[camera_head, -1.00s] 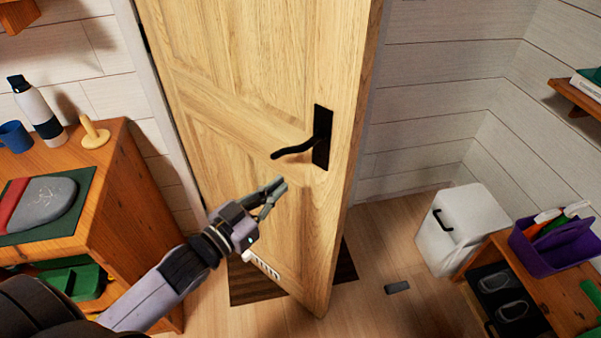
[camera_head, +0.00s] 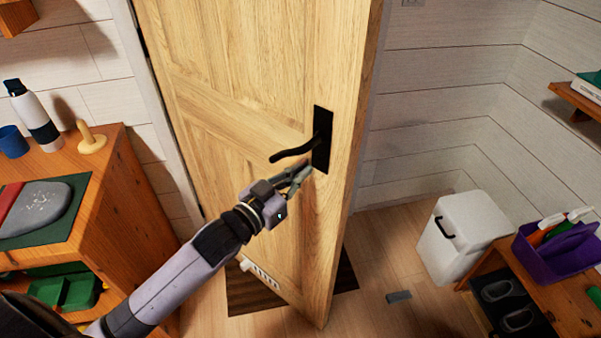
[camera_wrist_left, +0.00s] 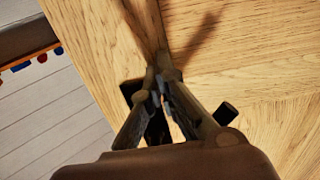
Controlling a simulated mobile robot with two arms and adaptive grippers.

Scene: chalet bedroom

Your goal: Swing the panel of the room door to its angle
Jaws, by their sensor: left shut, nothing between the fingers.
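The room door panel (camera_head: 235,95) is pale wood and stands ajar, its free edge toward the right in the head view. A black lever handle (camera_head: 293,152) sits on a black plate near that edge. My left gripper (camera_head: 304,170) is shut and empty, with its fingertips just below the handle, at or very near the door face. In the left wrist view the fingers (camera_wrist_left: 155,75) meet in front of the wood panel (camera_wrist_left: 245,75). Whether they touch it I cannot tell. My right gripper is not in view.
A wooden cabinet (camera_head: 120,215) with a bottle (camera_head: 35,115) and blue mug (camera_head: 12,142) stands at the left. A white bin (camera_head: 460,232) and a low shelf with a purple caddy (camera_head: 555,250) stand at the right. A small grey object (camera_head: 398,297) lies on the floor.

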